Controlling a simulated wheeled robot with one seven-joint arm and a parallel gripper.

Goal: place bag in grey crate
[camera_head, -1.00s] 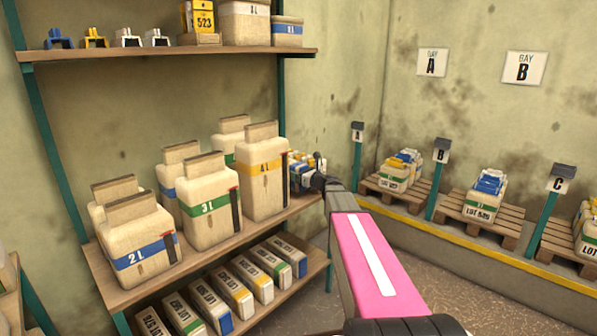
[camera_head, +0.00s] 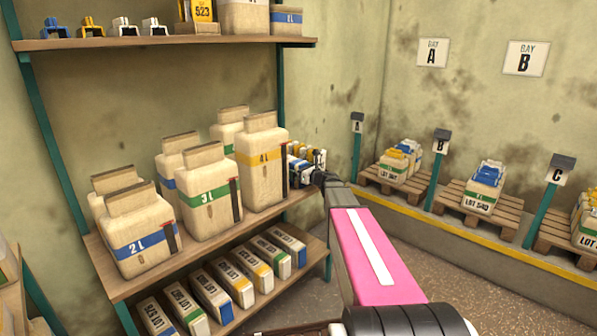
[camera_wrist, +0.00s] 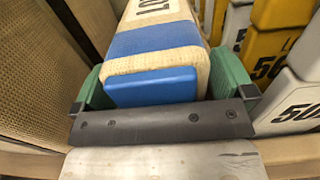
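A tan bag with a blue band and a blue end (camera_wrist: 155,85) lies between the green fingers of my gripper (camera_wrist: 160,88) in the wrist view. Both fingers sit flush against its sides, with no clear gap. Its far end runs out of the top of the picture. In the head view my gripper (camera_head: 318,172) is beside the right end of the shelf rack, at several small bags (camera_head: 303,158), and is mostly hidden by my arm. A grey crate cannot be made out in either view.
The big 4L sack (camera_head: 262,165) stands left of my gripper on the middle shelf. Loaded pallets (camera_head: 480,203) stand behind a yellow-edged kerb at right.

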